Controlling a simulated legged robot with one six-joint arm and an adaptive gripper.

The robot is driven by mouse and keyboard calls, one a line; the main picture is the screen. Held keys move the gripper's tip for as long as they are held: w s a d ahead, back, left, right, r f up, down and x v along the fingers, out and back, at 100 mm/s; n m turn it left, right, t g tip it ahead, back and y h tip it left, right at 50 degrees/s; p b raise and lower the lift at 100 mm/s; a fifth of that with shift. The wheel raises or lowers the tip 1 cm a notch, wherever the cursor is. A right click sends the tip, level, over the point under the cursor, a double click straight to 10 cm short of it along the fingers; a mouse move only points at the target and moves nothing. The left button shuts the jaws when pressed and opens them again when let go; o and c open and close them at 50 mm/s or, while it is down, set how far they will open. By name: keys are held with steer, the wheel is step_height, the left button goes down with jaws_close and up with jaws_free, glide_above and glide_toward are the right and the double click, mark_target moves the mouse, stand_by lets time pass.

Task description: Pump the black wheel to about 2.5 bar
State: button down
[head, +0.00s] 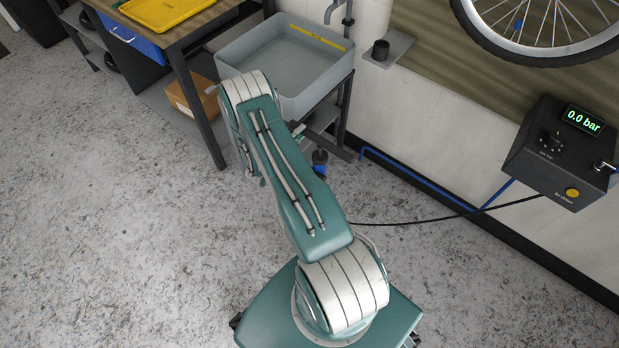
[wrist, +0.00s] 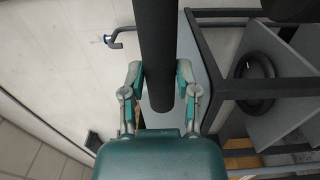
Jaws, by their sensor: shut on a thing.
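My gripper (wrist: 160,76) is shut on a thick dark cylinder (wrist: 155,28) in the wrist view, with one finger on each side. The cylinder's far end is out of frame, and what it belongs to cannot be told. In the head view my arm hides most of the gripper. A small black and blue piece (head: 320,160) shows just beside the arm; I cannot tell if it is the held thing. A spoked wheel with a black tyre (head: 590,52) is at the wall, top right, partly out of frame. The dark pump box (head: 555,150) reads 0.0 bar.
A grey sink (head: 240,50) stands behind my arm, left of a small wall shelf (head: 388,48). A table with a yellow tray (head: 165,8) is at the upper left. A black hose (head: 440,219) runs from the pump box toward my arm. The floor at left is clear.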

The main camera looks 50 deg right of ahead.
step_height(320, 180, up, 23)
steer(key=shift+w+r, duration=0.15)
stand_by(0.6)
